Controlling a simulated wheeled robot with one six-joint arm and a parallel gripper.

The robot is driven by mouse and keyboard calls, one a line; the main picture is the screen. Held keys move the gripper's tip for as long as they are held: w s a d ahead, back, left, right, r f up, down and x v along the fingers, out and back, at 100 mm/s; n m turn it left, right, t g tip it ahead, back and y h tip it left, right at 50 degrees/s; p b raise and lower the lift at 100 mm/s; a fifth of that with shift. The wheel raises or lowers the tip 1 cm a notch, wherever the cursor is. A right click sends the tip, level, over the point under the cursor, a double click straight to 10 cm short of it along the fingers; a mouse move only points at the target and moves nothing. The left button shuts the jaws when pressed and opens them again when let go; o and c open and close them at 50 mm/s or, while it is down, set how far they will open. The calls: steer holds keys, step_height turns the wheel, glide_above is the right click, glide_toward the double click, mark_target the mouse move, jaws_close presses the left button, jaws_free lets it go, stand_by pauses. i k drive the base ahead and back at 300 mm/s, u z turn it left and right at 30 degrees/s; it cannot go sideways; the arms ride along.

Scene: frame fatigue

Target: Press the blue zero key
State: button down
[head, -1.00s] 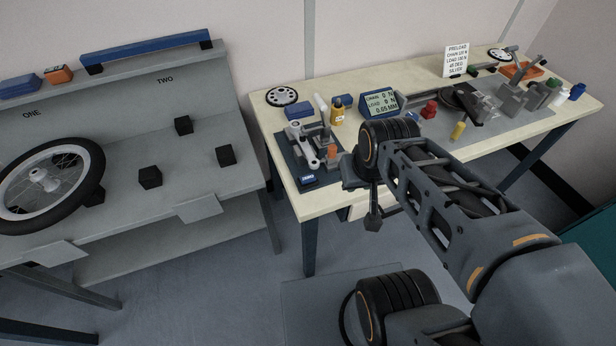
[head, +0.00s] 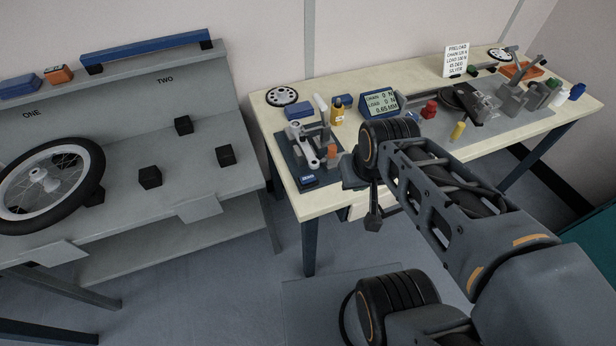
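The blue zero key (head: 308,180) is a small blue block with a pale label, at the front left corner of the cream bench, on the edge of a dark mat (head: 297,160). My gripper (head: 373,215) hangs down in front of the bench's front edge, to the right of the key and apart from it. My own wrist hides part of it, and its fingers are too small and dark to tell open from shut. A blue display (head: 379,102) behind my wrist shows zero newton readings and a millimetre figure.
A metal fixture with levers (head: 313,143) stands on the mat just behind the key. A grey stand with a wheel (head: 95,190) is at left. Floor shows between stand and bench.

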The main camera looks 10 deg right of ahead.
mark_target(309, 178)
steer(key=k, duration=0.5)
steer(key=u, duration=2.15)
steer(key=i, duration=1.6)
steer(key=z, duration=2.65)
